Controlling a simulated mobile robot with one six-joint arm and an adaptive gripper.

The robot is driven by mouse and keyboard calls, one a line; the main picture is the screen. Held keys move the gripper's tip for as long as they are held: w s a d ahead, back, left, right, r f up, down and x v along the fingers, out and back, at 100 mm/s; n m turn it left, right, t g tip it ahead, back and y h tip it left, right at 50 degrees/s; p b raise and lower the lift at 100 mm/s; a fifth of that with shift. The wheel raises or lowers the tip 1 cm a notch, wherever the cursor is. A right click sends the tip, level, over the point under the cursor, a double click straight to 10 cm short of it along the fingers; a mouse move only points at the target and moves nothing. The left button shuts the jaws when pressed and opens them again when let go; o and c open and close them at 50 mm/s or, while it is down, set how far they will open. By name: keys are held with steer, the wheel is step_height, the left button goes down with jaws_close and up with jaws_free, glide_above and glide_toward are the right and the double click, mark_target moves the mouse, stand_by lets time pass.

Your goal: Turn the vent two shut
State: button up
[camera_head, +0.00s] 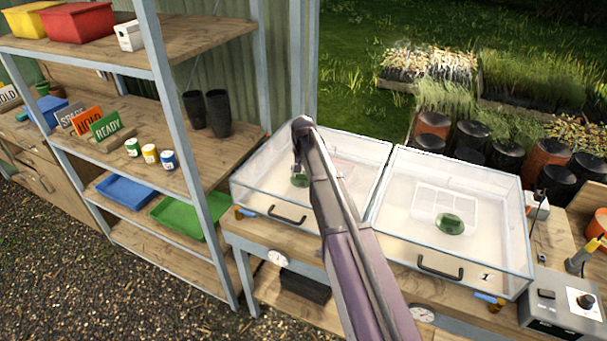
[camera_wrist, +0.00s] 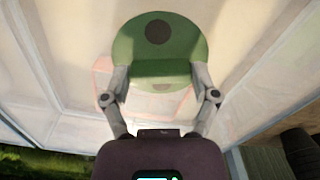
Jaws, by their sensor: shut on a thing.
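Vent two is a round green disc on the clear lid of the left box; part of it shows in the head view (camera_head: 299,181) beside my arm. In the wrist view the green vent (camera_wrist: 158,40) has a raised grip bar and a dark round spot. My gripper (camera_wrist: 160,82) has one finger on each side of the grip bar and is shut on it. In the head view my arm reaches over the left box and hides its middle and any number on it. A similar green vent (camera_head: 449,223) sits on the right box, which bears the number 1.
The left box (camera_head: 262,204) and right box (camera_head: 400,220) stand side by side on a wooden bench. A shelf rack (camera_head: 190,95) stands close on the left. A control box (camera_head: 562,303) is at the right. Black and brown pots stand behind.

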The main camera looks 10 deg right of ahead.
steer(key=m, duration=0.3)
steer(key=shift+m, duration=0.4)
stand_by(0.3)
steer(key=o, duration=1)
steer(key=shift+n, duration=0.5)
